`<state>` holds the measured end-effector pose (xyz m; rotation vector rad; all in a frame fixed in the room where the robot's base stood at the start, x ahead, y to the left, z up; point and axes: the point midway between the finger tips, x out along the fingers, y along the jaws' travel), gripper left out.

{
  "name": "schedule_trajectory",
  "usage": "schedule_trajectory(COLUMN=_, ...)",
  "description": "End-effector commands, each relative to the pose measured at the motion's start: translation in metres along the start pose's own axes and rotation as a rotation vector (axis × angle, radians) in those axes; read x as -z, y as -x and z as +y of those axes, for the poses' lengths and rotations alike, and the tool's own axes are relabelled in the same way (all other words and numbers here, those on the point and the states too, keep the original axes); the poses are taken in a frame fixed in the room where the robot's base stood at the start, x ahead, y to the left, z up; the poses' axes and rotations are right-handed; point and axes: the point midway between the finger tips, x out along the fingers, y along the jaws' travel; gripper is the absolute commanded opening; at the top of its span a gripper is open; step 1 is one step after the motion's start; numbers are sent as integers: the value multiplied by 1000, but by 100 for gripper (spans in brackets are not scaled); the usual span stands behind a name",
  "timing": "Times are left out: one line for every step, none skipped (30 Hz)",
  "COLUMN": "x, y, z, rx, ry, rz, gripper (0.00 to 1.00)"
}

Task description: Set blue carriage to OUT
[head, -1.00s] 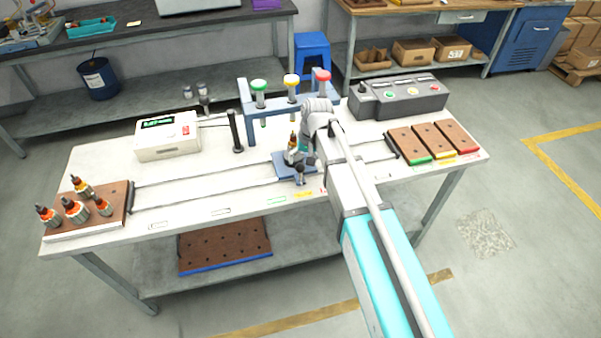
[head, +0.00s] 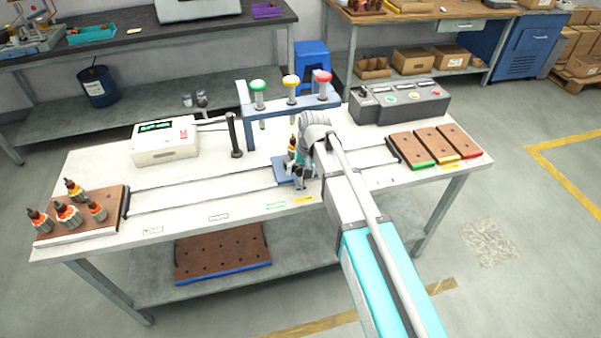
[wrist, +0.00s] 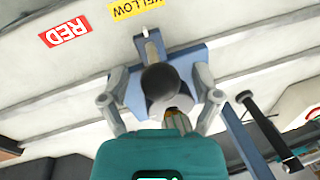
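The blue carriage (head: 281,170) sits on the two rails, at the right part of the track, near the green and yellow labels on the table's front strip. It carries an upright armature with an orange top (head: 293,143) and a dark round-topped handle (wrist: 158,78). My gripper (wrist: 160,72) is open, its two fingers standing apart on either side of the handle, with gaps visible. In the head view my wrist hides part of the carriage. The wrist view shows the red label (wrist: 65,32) and yellow label (wrist: 135,6) beyond the carriage. No label reading OUT is legible.
A board with several armatures (head: 112,207) stands at the rails' left end. A blue frame with green, yellow and red buttons (head: 250,122) stands behind the carriage. A black post (head: 234,136) and white meter box (head: 165,142) are behind the rails. The rails leftward are clear.

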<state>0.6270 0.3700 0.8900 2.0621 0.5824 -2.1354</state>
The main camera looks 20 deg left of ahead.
Motion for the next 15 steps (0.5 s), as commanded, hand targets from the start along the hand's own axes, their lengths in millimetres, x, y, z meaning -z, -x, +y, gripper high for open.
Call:
schedule_trajectory(x=0, y=0, z=0, rx=0, ry=0, rz=0, gripper=72)
schedule_trajectory(x=0, y=0, z=0, rx=0, ry=0, rz=0, gripper=66)
schedule_trajectory(x=0, y=0, z=0, rx=0, ry=0, rz=0, gripper=59)
schedule_trajectory(x=0, y=0, z=0, rx=0, ry=0, rz=0, gripper=53)
schedule_trajectory(x=0, y=0, z=0, rx=0, ry=0, rz=0, gripper=48)
schedule_trajectory(x=0, y=0, z=0, rx=0, ry=0, rz=0, gripper=40)
schedule_trajectory(x=0, y=0, z=0, rx=0, ry=0, rz=0, gripper=35)
schedule_trajectory(x=0, y=0, z=0, rx=0, ry=0, rz=0, gripper=29)
schedule_trajectory(x=0, y=0, z=0, rx=0, ry=0, rz=0, gripper=22)
schedule_trajectory(x=0, y=0, z=0, rx=0, ry=0, rz=0, gripper=16)
schedule_trajectory(x=0, y=0, z=0, rx=0, ry=0, rz=0, gripper=10)
schedule_trajectory(x=0, y=0, z=0, rx=0, ry=0, rz=0, gripper=3)
schedule_trajectory(x=0, y=0, z=0, rx=0, ry=0, rz=0, gripper=0)
schedule_trajectory(x=0, y=0, z=0, rx=0, ry=0, rz=0, gripper=0)
schedule_trajectory(x=0, y=0, z=0, rx=0, ry=0, rz=0, gripper=0)
